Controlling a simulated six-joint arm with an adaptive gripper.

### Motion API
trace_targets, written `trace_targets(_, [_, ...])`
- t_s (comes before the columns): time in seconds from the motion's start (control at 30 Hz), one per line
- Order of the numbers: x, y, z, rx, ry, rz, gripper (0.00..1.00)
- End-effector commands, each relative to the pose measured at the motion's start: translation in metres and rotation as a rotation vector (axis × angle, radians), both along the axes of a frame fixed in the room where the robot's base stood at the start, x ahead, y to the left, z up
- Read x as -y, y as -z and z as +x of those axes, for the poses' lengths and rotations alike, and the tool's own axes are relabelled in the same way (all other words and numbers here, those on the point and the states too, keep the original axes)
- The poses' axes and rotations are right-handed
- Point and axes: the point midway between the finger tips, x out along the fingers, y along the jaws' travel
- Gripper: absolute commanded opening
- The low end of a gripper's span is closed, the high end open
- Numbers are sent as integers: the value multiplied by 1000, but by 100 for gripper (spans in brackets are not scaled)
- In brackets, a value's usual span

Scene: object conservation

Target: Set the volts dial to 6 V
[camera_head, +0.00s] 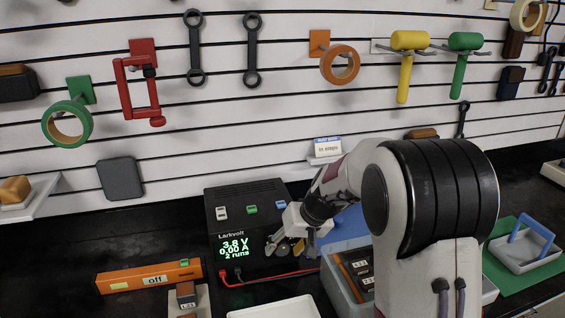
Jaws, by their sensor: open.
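The black power supply (232,207), marked Larkvolt, stands on the dark bench below the slatted wall. Its green display (235,247) reads 3.8 V, 0.00 A and 2 runs. My gripper (279,245) is open at the right side of its front face, with the fingers close to the panel. The volts dial is hard to make out there, as my gripper and wrist cover that part. I cannot tell whether the fingers touch a dial.
A red lead (270,280) runs from the front of the supply. An orange bar marked "off" (150,276) lies to the left. A grey bin (342,289) stands close at the right. A white tray (275,309) is in front.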

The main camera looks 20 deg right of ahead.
Motion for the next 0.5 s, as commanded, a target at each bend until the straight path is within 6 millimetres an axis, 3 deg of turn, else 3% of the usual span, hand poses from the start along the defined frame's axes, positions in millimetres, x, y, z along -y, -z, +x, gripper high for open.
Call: trace_targets(0.5, [-4, -1, 0, 2, -4, -132, 46])
